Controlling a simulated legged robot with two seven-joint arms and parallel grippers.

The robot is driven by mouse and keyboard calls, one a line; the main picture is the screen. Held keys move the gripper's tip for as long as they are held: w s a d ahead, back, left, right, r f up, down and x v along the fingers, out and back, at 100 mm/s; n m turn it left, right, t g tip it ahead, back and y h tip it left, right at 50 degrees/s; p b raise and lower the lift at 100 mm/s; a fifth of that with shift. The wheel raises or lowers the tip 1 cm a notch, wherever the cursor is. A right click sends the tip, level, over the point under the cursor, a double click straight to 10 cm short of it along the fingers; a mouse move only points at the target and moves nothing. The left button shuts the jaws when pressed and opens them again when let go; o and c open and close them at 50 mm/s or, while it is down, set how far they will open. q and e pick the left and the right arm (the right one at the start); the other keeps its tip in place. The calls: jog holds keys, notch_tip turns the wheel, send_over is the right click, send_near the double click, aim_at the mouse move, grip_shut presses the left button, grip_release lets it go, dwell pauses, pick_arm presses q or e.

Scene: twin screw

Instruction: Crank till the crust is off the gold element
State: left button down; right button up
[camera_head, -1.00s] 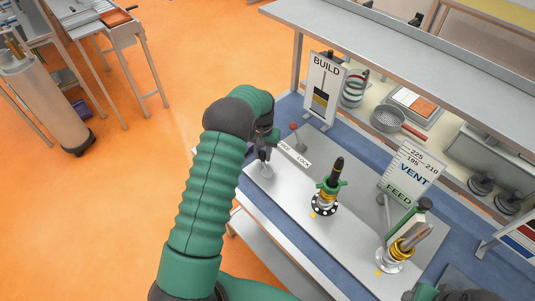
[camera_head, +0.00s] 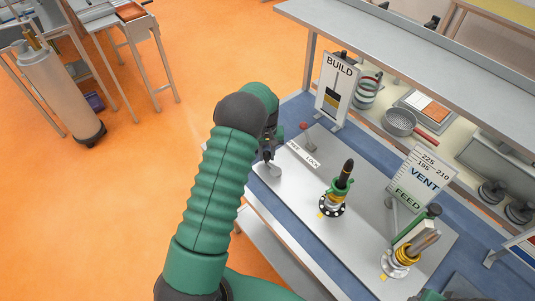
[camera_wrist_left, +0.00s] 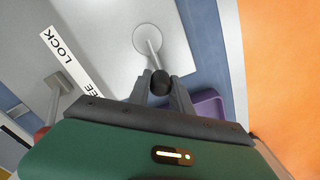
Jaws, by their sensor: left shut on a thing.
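My left gripper (camera_head: 267,157) is shut on a black knob (camera_wrist_left: 160,82) at the top of a slim rod, which rises from a round grey disc (camera_wrist_left: 153,38) on the metal plate. A gold element (camera_head: 337,200) sits on a black flanged base at mid-plate, with a green clamp-like piece (camera_head: 342,184) and a dark pointed tip (camera_head: 347,168) above it. A second gold ring part (camera_head: 406,250) with brownish shafts stands on a grey flange further right. I cannot tell which surface is the crust. My right gripper's fingers do not show.
A lever with a red knob (camera_head: 304,127) stands beside the FREE/LOCK label (camera_head: 303,154). BUILD (camera_head: 337,82) and VENT/FEED (camera_head: 417,178) signs stand behind the plate.

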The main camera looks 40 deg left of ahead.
pick_arm(q)
jog(key=c, duration=1.2)
grip_release()
jog(key=shift+o, duration=0.2)
notch_tip(320, 180, up, 17)
jog(key=b, duration=0.2)
jog(key=shift+f, duration=0.15)
jog(key=shift+a, duration=0.1)
